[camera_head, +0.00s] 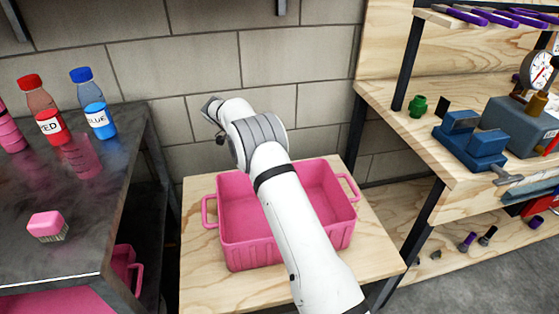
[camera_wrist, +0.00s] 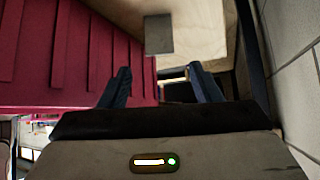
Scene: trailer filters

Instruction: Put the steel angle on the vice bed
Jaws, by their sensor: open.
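The blue vice (camera_head: 484,146) stands on the wooden workbench at the right of the head view, its upper faces bare. I cannot pick out the steel angle with certainty. A flat grey rectangular piece (camera_wrist: 159,34) lies on a pale wooden surface in the wrist view and may be it. My gripper (camera_wrist: 160,69) is open, its two dark fingers apart. The grey piece appears beyond the fingertips, apart from them. In the head view my arm reaches over the pink bin toward the block wall, and my fingers are not clearly visible.
The pink bin (camera_head: 248,245) stands on a small wooden table (camera_head: 205,285); its wall (camera_wrist: 80,50) is close at the left in the wrist view. Red (camera_head: 45,112) and blue (camera_head: 95,105) bottles stand on the dark left bench. A green item (camera_head: 418,107) sits left of the vice.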

